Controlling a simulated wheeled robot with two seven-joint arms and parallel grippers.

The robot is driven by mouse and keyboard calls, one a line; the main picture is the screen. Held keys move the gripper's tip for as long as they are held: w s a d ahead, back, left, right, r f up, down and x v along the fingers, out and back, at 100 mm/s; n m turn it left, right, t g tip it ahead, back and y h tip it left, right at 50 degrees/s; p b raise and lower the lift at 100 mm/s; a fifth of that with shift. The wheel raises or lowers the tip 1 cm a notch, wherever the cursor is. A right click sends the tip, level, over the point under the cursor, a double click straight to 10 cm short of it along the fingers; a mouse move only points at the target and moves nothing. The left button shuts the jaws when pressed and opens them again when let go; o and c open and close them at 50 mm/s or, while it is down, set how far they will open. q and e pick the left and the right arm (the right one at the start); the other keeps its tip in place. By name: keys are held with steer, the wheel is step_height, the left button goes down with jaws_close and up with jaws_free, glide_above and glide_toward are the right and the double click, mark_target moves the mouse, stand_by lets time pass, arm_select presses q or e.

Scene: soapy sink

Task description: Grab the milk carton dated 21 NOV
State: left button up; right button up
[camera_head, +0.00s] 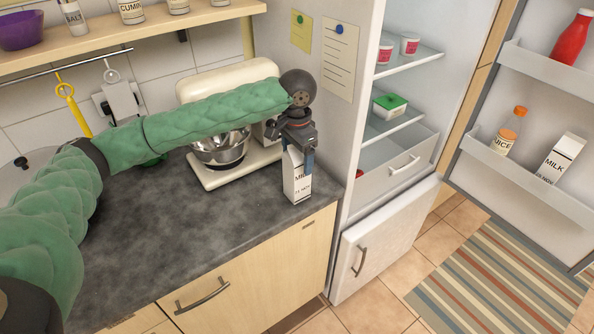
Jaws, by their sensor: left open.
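A white milk carton (297,184) stands upright on the dark counter near its right end, beside the fridge. My right gripper is not in view.
A stand mixer (240,78) with a steel bowl (221,149) is just left of the carton. The fridge is open, with a juice bottle (510,131) and a red bottle (573,38) in its door. The counter's front left is clear.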

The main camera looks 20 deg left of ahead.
arm_select(q)
steer(key=shift+f, duration=0.3)
steer(key=shift+c, duration=0.2)
jaws_close()
steer(key=shift+r, duration=0.1)
steer(key=shift+r, duration=0.1)
